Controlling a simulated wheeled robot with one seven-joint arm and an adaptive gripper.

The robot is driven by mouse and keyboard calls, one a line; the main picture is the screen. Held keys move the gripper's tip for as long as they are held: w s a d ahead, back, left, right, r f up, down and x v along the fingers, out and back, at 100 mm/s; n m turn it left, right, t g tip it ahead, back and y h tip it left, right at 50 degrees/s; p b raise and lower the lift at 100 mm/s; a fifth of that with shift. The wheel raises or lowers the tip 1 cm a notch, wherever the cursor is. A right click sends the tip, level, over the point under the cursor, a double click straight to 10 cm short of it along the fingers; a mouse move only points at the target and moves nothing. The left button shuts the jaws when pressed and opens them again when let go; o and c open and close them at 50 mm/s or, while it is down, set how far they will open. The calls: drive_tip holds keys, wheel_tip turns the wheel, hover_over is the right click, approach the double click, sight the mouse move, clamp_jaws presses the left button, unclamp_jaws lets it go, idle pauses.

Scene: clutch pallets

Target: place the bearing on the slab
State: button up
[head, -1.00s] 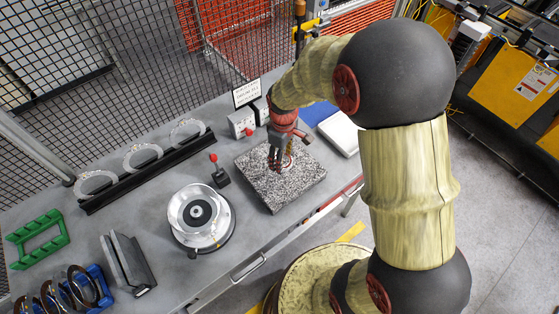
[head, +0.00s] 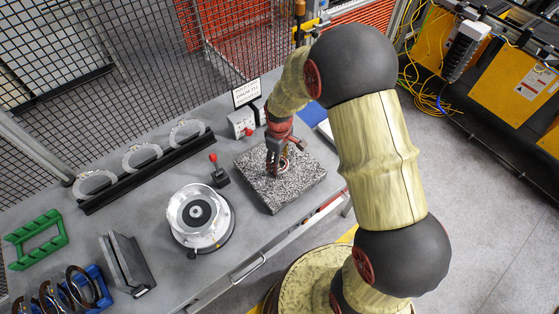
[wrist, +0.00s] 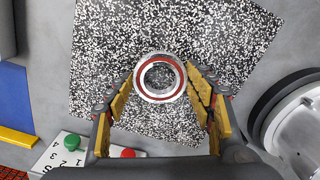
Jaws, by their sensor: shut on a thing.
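The speckled black-and-white slab (head: 300,188) lies on the grey bench; it fills much of the wrist view (wrist: 115,40). My gripper (head: 276,168) points down over the slab. In the wrist view my gripper (wrist: 160,88) has its yellow-padded fingers on either side of the bearing (wrist: 160,97), a silver ring with a red band and an open centre. My gripper is shut on the bearing. The bearing lies flat at slab level or just above it; I cannot tell if it touches. In the head view the fingers partly hide it.
A round silver housing (head: 197,210) on a dark base stands left of the slab, with a red-knobbed lever (head: 217,170) between them. A black rail (head: 145,172) holds rings behind. A green rack (head: 37,238) is at far left. A button box (wrist: 62,152) stands near the slab.

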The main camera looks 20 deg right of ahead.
drive_tip(key=o, duration=1.4)
drive_tip(key=shift+f, duration=0.1)
drive_tip(key=s+r+m+t, duration=0.15)
drive_tip(key=s+r, duration=0.35)
drive_tip(key=r, duration=0.9)
drive_tip(key=s+r+m+t, duration=0.15)
drive_tip(key=s+r, duration=0.25)
drive_tip(key=r, duration=1)
drive_tip(key=s+r+m+t, duration=0.1)
drive_tip(key=s+r, duration=0.1)
drive_tip(key=s, duration=0.2)
drive_tip(key=s+r+m, duration=0.2)
drive_tip(key=s, duration=0.2)
drive_tip(key=s+r+m+t, duration=0.1)
drive_tip(key=s+r+m, duration=0.1)
drive_tip(key=s, duration=0.3)
drive_tip(key=shift+r+t+p, duration=0.15)
drive_tip(key=shift+t+p, duration=0.15)
drive_tip(key=shift+p, duration=0.1)
